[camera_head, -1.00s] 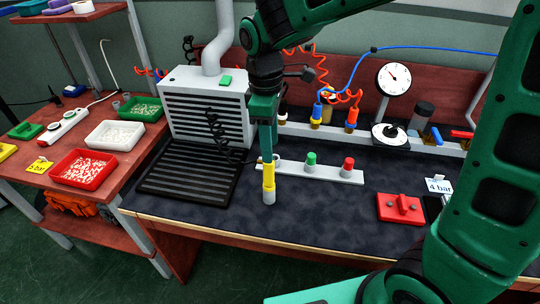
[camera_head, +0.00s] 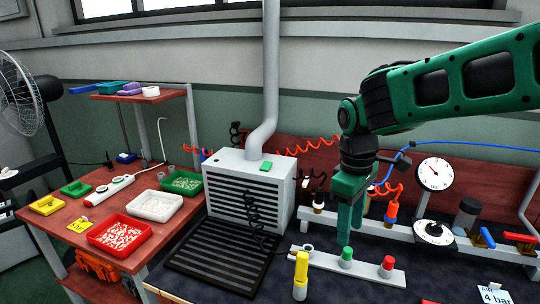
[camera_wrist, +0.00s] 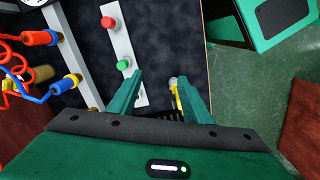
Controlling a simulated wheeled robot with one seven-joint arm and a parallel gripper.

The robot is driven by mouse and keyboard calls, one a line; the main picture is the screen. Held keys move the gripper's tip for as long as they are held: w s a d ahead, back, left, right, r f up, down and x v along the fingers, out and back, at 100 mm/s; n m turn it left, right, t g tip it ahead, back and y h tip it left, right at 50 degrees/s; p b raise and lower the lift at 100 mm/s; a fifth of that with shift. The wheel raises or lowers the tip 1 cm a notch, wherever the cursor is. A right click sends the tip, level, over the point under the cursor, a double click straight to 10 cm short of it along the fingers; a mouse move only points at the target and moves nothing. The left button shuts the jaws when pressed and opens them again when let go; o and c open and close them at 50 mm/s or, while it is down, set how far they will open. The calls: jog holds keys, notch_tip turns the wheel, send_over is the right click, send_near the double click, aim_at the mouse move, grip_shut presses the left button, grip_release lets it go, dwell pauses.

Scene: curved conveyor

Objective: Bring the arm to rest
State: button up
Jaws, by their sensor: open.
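My gripper (camera_head: 350,220) is a green parallel gripper hanging down over the workbench, below my raised arm. Its two fingers also show in the wrist view (camera_wrist: 158,95), spread apart with nothing between them. A yellow cylinder with a pale end (camera_head: 301,277) stands upright on the dark bench mat, left of the gripper and apart from it. In the wrist view the yellow cylinder (camera_wrist: 175,97) shows partly behind the right finger.
A grey bar (camera_head: 318,258) with a green knob (camera_head: 346,258) and a red knob (camera_head: 387,266) lies near the gripper. Behind stand air fittings with coiled hoses and a round gauge (camera_head: 434,174). A grey vented box (camera_head: 240,185) stands left. Trays cover the side table.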

jog(key=s+d+m, duration=0.7)
jog(key=s+d, duration=0.1)
jog(key=d, duration=0.5)
jog(key=s+d+f+m, duration=0.1)
jog(key=s+d+m, duration=0.2)
jog(key=s, duration=0.3)
jog(key=s+d+f+m+y, duration=0.1)
jog(key=s+d+f+m, duration=0.1)
jog(key=s+d+m, duration=0.2)
jog(key=shift+s+d+f+m, duration=0.2)
jog(key=shift+s+m, duration=0.6)
jog(key=shift+s, duration=0.45)
jog(key=shift+w+f, duration=0.25)
jog(key=shift+w, duration=0.4)
jog(key=c, duration=0.4)
